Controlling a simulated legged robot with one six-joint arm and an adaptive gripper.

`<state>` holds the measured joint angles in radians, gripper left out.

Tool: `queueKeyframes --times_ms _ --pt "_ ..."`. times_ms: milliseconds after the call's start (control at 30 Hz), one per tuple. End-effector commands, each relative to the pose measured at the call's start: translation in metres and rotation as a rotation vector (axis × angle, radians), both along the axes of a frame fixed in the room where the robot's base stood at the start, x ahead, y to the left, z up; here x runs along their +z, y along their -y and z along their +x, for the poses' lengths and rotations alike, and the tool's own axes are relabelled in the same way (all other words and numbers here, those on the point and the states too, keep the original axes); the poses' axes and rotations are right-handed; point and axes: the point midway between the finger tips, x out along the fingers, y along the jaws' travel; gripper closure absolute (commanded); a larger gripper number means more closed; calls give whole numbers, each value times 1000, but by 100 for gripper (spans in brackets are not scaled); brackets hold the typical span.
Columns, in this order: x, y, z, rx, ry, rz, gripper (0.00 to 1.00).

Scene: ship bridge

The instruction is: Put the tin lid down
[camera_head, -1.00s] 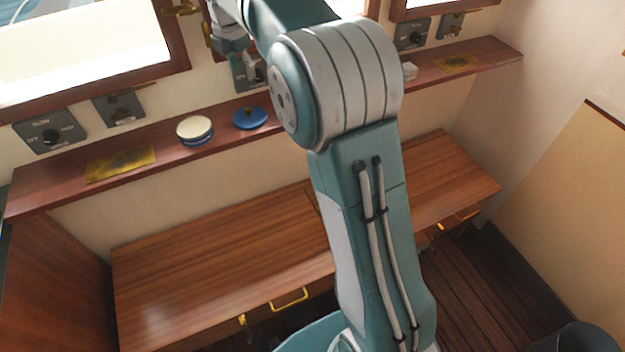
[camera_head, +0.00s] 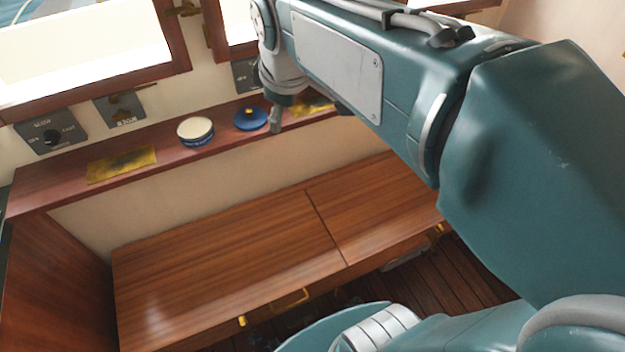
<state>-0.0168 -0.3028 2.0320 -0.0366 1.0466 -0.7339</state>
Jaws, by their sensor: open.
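The tin lid (camera_head: 250,119), a blue disc with a small brass-coloured knob, lies flat on the narrow wooden shelf below the windows. A round tin (camera_head: 195,128) with a cream top and blue side stands on the shelf to its left. My gripper (camera_head: 275,118) is just right of the lid, pointing down at the shelf. It is open, with nothing seen in it. Only one finger shows clearly, and I cannot tell whether it touches the lid.
The shelf (camera_head: 50,187) also bears a yellow worn plate (camera_head: 122,164) at left and another (camera_head: 312,106) behind my gripper. Switch panels (camera_head: 50,132) line the wall above. A wooden desk (camera_head: 215,262) below is clear. My arm hides the right side.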

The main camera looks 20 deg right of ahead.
Motion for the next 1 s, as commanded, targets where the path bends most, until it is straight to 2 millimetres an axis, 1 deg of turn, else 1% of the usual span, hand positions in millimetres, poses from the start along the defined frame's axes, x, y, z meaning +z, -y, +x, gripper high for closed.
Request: queueKeyframes --times_ms 33,200,400,500,600,700,1000 --pt "-2 0 -13 -54 14 23 37" --pt "-16 0 -51 -249 53 113 37" --pt "-38 0 -92 -474 94 226 37" --pt "-49 0 -109 -573 112 278 37" --pt "-58 0 -120 -644 124 317 37" --pt "-63 0 -125 -681 130 338 37" --pt "-64 0 -126 -691 130 342 37"
